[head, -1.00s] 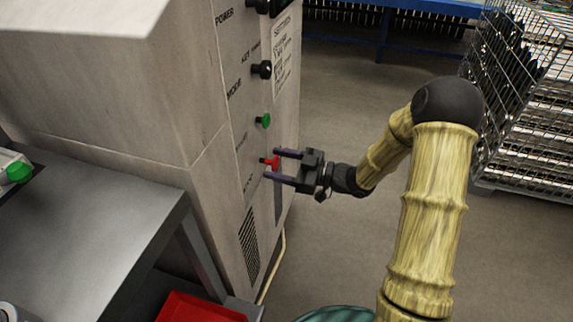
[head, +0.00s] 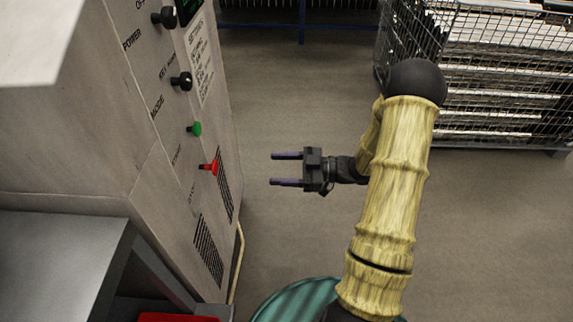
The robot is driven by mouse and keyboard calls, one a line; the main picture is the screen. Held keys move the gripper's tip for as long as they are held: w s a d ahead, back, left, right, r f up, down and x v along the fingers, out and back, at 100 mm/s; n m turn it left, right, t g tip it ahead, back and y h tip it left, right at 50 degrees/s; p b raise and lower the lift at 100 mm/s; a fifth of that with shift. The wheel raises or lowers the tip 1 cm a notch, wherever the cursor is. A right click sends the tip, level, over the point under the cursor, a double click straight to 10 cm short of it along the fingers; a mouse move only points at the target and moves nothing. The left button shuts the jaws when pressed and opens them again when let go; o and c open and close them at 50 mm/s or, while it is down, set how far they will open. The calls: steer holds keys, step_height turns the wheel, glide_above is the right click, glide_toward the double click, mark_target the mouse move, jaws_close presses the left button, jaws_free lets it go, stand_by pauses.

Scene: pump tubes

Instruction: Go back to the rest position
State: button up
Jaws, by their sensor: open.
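My gripper (head: 286,169) is in the middle of the head view, open and empty, with its two dark purple fingers pointing left. A clear gap of floor shows between its fingertips and the red button (head: 211,168) on the machine panel (head: 160,135). The green button (head: 195,129) sits above the red one. Two black knobs, the key knob (head: 183,81) and the power knob (head: 165,17), are higher on the same panel.
A metal bench (head: 50,260) stands at the lower left, with a red bin (head: 178,318) at the bottom edge. A wire cage (head: 480,75) stands at the upper right. A pale cable (head: 239,265) runs down beside the machine. The floor (head: 285,100) around my gripper is clear.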

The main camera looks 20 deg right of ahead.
steer(key=shift+s+d, duration=0.25)
steer(key=shift+d, duration=0.3)
